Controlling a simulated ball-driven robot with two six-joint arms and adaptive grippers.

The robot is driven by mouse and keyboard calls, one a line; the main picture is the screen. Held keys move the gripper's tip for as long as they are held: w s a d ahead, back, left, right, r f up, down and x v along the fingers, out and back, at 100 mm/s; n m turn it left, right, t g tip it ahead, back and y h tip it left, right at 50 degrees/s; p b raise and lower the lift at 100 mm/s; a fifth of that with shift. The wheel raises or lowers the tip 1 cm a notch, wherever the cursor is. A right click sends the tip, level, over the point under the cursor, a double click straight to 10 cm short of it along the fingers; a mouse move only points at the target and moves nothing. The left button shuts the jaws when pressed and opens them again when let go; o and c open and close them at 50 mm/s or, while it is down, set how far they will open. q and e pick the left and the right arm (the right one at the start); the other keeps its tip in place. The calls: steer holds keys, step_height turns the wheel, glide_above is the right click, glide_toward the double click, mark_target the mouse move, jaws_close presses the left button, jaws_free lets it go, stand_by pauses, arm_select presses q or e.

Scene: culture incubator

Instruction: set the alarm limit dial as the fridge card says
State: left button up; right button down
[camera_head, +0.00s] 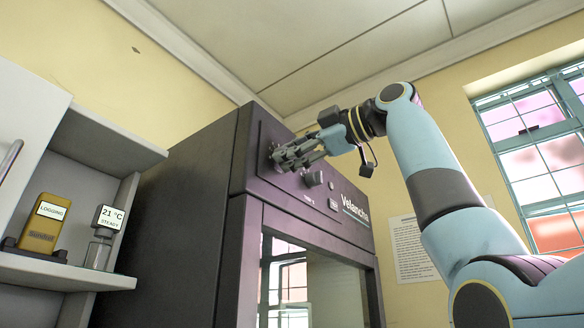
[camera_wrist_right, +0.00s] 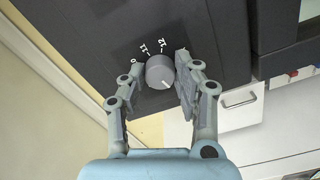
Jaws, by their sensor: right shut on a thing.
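A round grey dial (camera_wrist_right: 160,71) sits on the dark front panel of the incubator, between the two fingers of my right gripper (camera_head: 277,161). The gripper is shut on this dial. A pale pointer line shows on the dial's lower right. In the head view the fingers mostly hide the dial. My left gripper is in neither view. I cannot make out a fridge card.
A second knob (camera_head: 314,178) and a small display (camera_head: 334,204) are on the incubator (camera_head: 195,190). A printed notice (camera_head: 412,248) hangs on the wall.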

steer(key=shift+n+b, duration=0.4)
steer(key=shift+n, duration=0.8)
steer(key=c, duration=1)
jaws_free()
steer(key=shift+o, duration=0.2)
steer(key=v, duration=1.2)
